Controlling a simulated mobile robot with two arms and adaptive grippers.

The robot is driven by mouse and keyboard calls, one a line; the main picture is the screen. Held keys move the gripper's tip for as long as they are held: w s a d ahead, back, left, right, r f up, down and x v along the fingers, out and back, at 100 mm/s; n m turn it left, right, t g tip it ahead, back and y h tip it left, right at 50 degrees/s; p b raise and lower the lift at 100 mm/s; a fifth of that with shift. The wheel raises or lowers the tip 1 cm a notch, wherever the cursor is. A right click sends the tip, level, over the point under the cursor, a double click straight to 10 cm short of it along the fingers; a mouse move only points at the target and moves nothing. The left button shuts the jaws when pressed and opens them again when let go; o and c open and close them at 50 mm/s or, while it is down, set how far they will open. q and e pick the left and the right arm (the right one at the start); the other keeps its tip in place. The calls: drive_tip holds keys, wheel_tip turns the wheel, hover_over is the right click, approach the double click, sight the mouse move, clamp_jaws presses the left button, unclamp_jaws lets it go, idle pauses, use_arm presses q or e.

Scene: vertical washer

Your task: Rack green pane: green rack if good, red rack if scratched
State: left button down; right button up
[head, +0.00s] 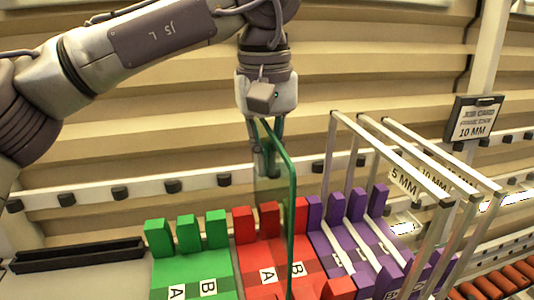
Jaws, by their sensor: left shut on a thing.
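The green pane (290,215) is a clear sheet with a green edge, upright and seen nearly edge-on. My left gripper (268,168) is shut on its upper part from above. The pane overlaps the red rack (262,254) in the picture, near its label B. I cannot tell whether its lower edge sits in a slot or hangs clear. No scratch can be made out from here. The green rack (190,268), with labels A and B, stands to the left with no pane in it. My right gripper is not in view.
A purple rack (345,245) stands right of the red one, beside metal frames (400,150) labelled 5 MM and 10 MM. A job card sign (474,118) reads 10 MM. A black tray (80,255) lies at left. Orange rollers (500,282) are at lower right.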

sight(265, 123)
use_arm(q)
drive_tip(key=shift+f+b, duration=1.75)
drive_tip(key=shift+f, duration=1.05)
drive_tip(key=shift+f+b, duration=0.55)
drive_tip(key=shift+f, duration=0.25)
drive_tip(key=shift+f+b, duration=0.45)
drive_tip(key=shift+f, duration=0.35)
drive_tip(key=c, duration=1.2)
unclamp_jaws()
drive_tip(key=shift+c, duration=0.2)
drive_tip(key=shift+f, duration=0.1)
wheel_tip(265, 123, up, 12)
drive_tip(key=shift+s+a+r, duration=0.1)
